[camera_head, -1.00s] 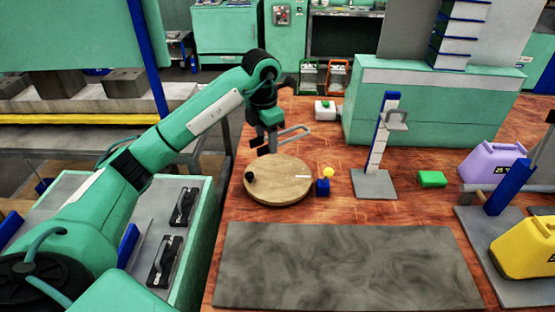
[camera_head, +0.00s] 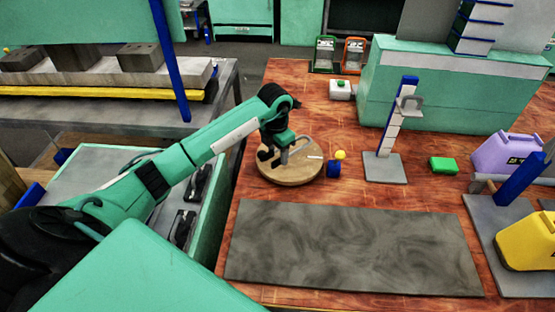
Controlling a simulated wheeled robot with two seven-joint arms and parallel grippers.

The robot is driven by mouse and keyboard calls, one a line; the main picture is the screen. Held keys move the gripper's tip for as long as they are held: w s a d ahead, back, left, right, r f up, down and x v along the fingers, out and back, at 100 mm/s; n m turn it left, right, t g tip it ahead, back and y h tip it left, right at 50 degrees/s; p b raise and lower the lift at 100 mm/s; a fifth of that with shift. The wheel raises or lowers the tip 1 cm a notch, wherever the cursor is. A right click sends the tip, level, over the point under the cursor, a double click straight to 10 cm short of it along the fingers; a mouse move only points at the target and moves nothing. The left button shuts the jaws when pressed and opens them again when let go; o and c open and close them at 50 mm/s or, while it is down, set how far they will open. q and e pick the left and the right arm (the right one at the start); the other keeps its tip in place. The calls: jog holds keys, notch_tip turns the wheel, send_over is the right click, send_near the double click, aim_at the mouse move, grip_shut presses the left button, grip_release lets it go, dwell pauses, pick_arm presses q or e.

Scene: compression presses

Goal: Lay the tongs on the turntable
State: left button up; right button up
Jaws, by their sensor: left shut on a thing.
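The turntable (camera_head: 291,176) is a round pale wooden disc on the red-brown workbench. My left gripper (camera_head: 279,153) is low over its far left part, shut on the tongs (camera_head: 298,141). The tongs are a thin grey metal loop, and only a small part shows beside the gripper. The arm and gripper hide the rest, so I cannot tell whether the tongs touch the disc. My right gripper is not in view.
A dark grey mat (camera_head: 350,245) lies in front. A gauge stand (camera_head: 385,168) and a green block (camera_head: 444,165) are farther right.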

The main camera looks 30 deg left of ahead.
aim_at(278, 169)
pick_arm(q)
notch_tip(278, 169, down, 4)
jog(key=shift+f+p, duration=0.25)
jog(key=shift+p, duration=0.2)
jog(key=shift+f, duration=0.25)
jog(key=o, duration=0.8)
